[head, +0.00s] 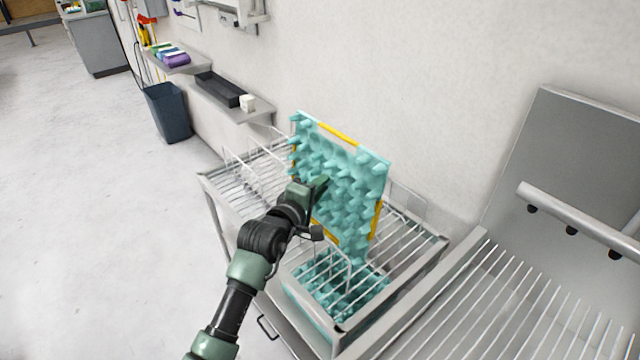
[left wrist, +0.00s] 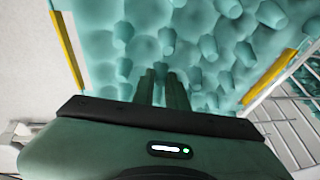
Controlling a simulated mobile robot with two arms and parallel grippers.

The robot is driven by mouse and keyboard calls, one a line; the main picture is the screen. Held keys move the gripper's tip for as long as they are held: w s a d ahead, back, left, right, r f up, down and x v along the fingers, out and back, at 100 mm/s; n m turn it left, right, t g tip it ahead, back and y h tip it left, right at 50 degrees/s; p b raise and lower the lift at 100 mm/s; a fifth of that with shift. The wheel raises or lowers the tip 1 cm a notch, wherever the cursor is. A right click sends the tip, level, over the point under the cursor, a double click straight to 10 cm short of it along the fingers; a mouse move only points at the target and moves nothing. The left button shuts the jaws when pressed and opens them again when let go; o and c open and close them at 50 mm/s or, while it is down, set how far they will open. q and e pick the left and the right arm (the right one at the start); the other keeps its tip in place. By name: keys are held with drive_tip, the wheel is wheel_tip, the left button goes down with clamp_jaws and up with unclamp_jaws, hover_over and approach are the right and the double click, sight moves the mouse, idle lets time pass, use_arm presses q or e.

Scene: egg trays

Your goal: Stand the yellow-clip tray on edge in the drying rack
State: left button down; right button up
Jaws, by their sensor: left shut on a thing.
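The yellow-clip tray (head: 348,172) is a teal, knobbly egg tray with yellow clips on its edges. It stands nearly upright on edge, slightly tilted, at the wire drying rack (head: 426,262). Whether its lower edge rests between the wires is hard to tell. My left gripper (head: 322,188) is shut on the tray, at its knobbly face. In the left wrist view, the fingers (left wrist: 163,90) are close together against the teal tray (left wrist: 208,50), with a yellow clip on either side. My right gripper is not in view.
A second teal tray (head: 318,290) lies low under the rack's wires at the front. The white wall stands close behind the rack. A slatted metal counter (head: 520,310) is at right. A shelf with a black tray (head: 220,90) and a dark bin (head: 168,112) are at the back left.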

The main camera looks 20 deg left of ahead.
use_arm(q)
drive_tip(key=shift+f+b, duration=1.2)
drive_tip(key=shift+f, duration=0.7)
drive_tip(key=c, duration=1.3)
unclamp_jaws()
drive_tip(key=shift+c, duration=0.2)
drive_tip(key=p+v, duration=0.3)
drive_tip(key=v, duration=0.5)
